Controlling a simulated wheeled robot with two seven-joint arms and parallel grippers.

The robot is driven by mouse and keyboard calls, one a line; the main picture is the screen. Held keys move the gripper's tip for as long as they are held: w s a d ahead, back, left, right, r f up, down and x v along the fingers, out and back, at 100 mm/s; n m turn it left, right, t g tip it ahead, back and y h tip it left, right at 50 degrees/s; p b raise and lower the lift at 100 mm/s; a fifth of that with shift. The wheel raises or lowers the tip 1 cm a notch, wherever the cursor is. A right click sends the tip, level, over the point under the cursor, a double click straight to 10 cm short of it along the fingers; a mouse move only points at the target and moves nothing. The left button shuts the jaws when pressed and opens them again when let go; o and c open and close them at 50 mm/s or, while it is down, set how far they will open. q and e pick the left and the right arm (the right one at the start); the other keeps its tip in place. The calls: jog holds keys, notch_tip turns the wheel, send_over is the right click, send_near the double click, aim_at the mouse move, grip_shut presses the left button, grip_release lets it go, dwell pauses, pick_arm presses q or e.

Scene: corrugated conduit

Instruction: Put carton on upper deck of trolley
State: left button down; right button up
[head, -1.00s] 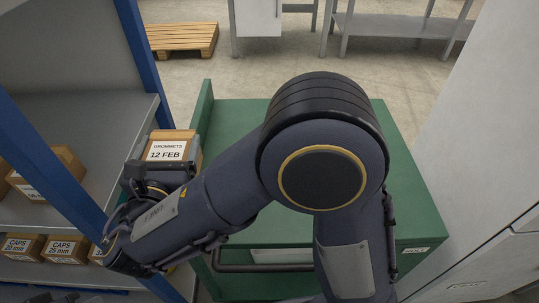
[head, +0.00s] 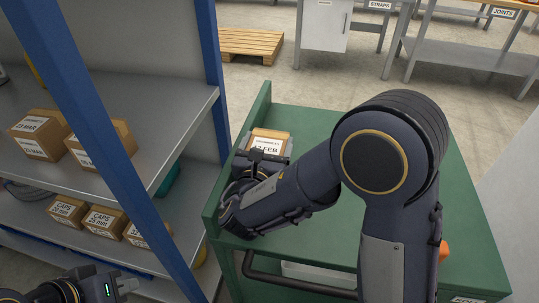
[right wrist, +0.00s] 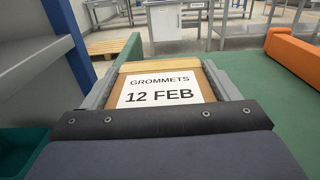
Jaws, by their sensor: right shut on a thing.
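The carton (head: 268,142) is a small brown box with a white label, which reads "GROMMETS 12 FEB" in the right wrist view (right wrist: 158,92). My right gripper (right wrist: 160,82) is shut on it, with a grey finger along each side. The carton is over the left part of the green upper deck (head: 325,225) of the trolley, beside its raised left edge. I cannot tell whether its underside touches the deck. My right forearm hides part of the deck.
A shelf rack (head: 160,120) with a blue post stands left of the trolley and holds several labelled cartons. An orange object (right wrist: 292,50) lies on the deck at the right. A wooden pallet (head: 253,43) and benches stand behind. Much of the deck's middle is clear.

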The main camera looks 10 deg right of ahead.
jog(key=shift+w+d+f+b, duration=0.1)
jog(key=shift+f+b, duration=0.15)
jog(key=shift+f, duration=0.65)
jog(key=shift+w+d+f+b, duration=0.1)
jog(key=shift+f+b, duration=0.15)
jog(key=shift+f, duration=0.65)
jog(key=shift+f+b, duration=0.3)
jog(key=o, duration=0.8)
jog(key=shift+r, duration=0.1)
jog(key=shift+r+p, duration=0.25)
jog(key=shift+p, duration=0.15)
jog(key=v, duration=1.2)
jog(key=shift+s+f, duration=0.1)
